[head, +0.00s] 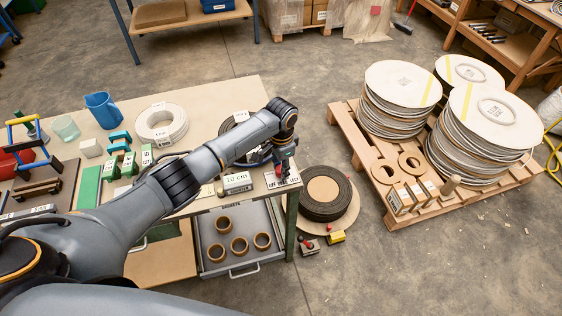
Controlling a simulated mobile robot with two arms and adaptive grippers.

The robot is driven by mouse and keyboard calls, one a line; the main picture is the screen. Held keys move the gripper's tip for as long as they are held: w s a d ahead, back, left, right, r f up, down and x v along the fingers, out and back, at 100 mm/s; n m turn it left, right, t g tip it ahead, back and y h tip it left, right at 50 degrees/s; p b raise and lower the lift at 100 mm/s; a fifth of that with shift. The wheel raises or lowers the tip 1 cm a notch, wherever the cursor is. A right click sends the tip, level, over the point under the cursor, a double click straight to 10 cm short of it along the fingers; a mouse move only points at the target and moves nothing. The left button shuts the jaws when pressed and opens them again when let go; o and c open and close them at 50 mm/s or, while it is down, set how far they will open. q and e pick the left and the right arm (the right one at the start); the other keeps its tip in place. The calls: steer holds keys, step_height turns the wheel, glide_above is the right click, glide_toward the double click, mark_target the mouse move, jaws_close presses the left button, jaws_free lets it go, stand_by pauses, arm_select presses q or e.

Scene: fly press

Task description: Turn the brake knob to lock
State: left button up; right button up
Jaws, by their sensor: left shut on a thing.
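My left arm reaches across the workbench from the lower left, and my left gripper (284,171) points down at the bench's right front corner. Its fingers are shut on the brake knob, which they mostly cover, so I cannot tell which way the knob is turned. A small white label plate (285,181) with dark lettering lies just below the fingertips; the lettering is too small to read surely. My right gripper is not in view.
On the workbench (235,90) are a "10 cm" block (237,181), a white coil (161,122) and a blue jug (102,109). An open drawer (236,258) holds several brown rings. A dark coil (325,193) lies on the floor beside a pallet (378,185) of stacked discs.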

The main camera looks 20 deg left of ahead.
arm_select(q)
steer(key=shift+n+p, duration=0.5)
steer(key=shift+n, duration=0.3)
steer(key=o, duration=1.2)
steer(key=shift+c, duration=0.2)
step_height(320, 180, up, 12)
